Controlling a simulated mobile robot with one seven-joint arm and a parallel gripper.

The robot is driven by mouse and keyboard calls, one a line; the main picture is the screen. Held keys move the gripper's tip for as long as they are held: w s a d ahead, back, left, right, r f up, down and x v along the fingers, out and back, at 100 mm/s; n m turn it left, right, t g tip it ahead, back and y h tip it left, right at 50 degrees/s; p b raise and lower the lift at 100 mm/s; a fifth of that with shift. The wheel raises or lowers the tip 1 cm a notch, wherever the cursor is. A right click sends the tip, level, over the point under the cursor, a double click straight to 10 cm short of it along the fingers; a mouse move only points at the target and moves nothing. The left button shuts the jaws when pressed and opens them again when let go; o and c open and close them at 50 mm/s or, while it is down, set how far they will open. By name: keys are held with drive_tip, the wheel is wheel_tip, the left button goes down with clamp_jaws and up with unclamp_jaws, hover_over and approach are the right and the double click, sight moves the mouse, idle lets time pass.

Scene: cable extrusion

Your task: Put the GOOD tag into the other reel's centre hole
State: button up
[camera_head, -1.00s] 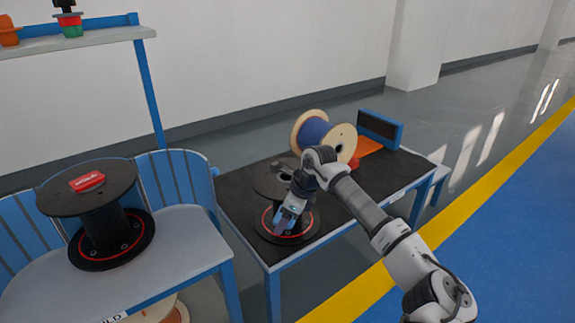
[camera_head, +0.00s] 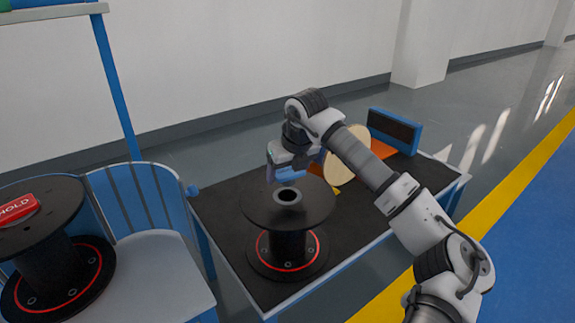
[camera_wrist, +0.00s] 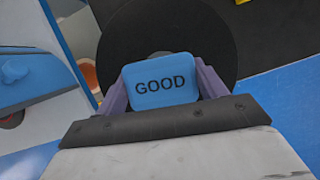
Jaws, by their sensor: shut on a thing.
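My gripper (camera_head: 287,176) is shut on the blue GOOD tag (camera_wrist: 160,83), with one finger at each side of it. The lettering faces the wrist camera and reads upright. In the head view the tag is small and hard to separate from the fingers. A black reel (camera_head: 258,208) with red rings stands upright on the table, its centre hole (camera_head: 288,196) open and empty. My gripper is above the back of its top flange, slightly behind the hole.
Another black reel (camera_head: 50,205) at the left carries a red HOLD tag (camera_head: 18,208) on top. A wooden reel (camera_head: 349,148) stands behind my arm near a blue-framed black panel (camera_head: 396,132). The black tabletop (camera_head: 225,240) is clear left of the reel.

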sight(288, 185)
drive_tip(key=shift+s+f+b, duration=0.2)
drive_tip(key=shift+f+b, duration=1.55)
drive_tip(key=shift+f, duration=1.2)
drive_tip(key=shift+w, duration=0.15)
drive_tip(key=shift+w+r+p, duration=0.15)
drive_tip(key=shift+r+p, duration=0.2)
drive_tip(key=shift+r, duration=0.4)
drive_tip(key=shift+r, duration=0.2)
drive_tip(key=shift+s+f+b, duration=0.3)
drive_tip(key=shift+f+b, duration=0.45)
drive_tip(key=shift+f, duration=0.2)
drive_tip(key=shift+w+r+p, duration=0.2)
drive_tip(key=shift+r+p, duration=0.25)
drive_tip(key=shift+r, duration=0.4)
idle(0.6)
